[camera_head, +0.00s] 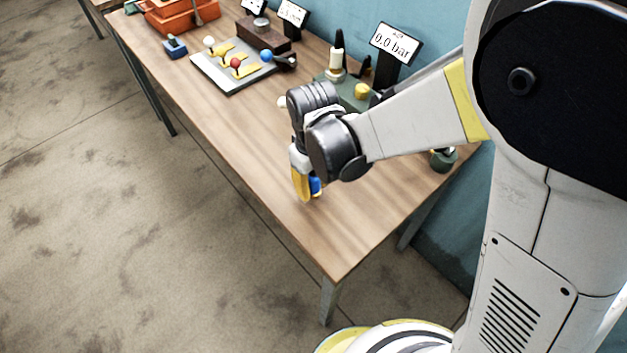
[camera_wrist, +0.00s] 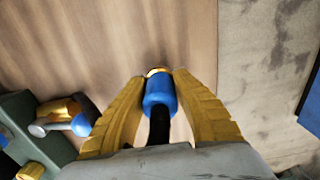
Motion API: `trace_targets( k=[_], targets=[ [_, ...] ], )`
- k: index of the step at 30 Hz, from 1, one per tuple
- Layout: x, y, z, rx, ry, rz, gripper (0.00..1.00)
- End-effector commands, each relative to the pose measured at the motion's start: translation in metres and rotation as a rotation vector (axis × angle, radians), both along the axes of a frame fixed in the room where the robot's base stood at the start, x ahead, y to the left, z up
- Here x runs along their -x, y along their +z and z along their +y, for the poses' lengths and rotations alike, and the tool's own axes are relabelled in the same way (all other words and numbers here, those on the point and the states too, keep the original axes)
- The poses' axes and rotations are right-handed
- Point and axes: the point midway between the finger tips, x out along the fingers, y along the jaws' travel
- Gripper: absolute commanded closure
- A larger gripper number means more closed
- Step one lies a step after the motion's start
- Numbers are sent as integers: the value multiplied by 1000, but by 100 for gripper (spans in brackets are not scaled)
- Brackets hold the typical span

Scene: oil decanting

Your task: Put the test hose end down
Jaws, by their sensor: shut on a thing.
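The test hose end (camera_wrist: 159,93) is a blue cylindrical fitting with a brass tip and a black hose behind it. My gripper (camera_wrist: 160,82) is shut on it, with a yellow finger on each side, in the wrist view. In the head view my gripper (camera_head: 307,187) points down over the front part of the wooden table (camera_head: 330,240), and a bit of the blue hose end (camera_head: 316,186) shows beside the yellow finger. Whether the brass tip touches the table top I cannot tell. The rest of the hose is hidden behind my gripper and arm.
A green block with a brass and blue fitting (camera_wrist: 72,118) stands left in the wrist view. A 0.0 bar display (camera_head: 394,44), a grey tray (camera_head: 232,82) with coloured knobs and an orange crate (camera_head: 178,18) stand farther back. The table's front end is clear.

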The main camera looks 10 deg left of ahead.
Motion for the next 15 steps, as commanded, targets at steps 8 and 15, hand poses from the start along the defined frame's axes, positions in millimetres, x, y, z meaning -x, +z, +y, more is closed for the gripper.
trace_targets(
  k=[8, 15],
  targets=[
    [0, -10, 0, 0, 0, 0, 100],
    [0, -11, 0, 0, 0, 0, 50]
  ],
)
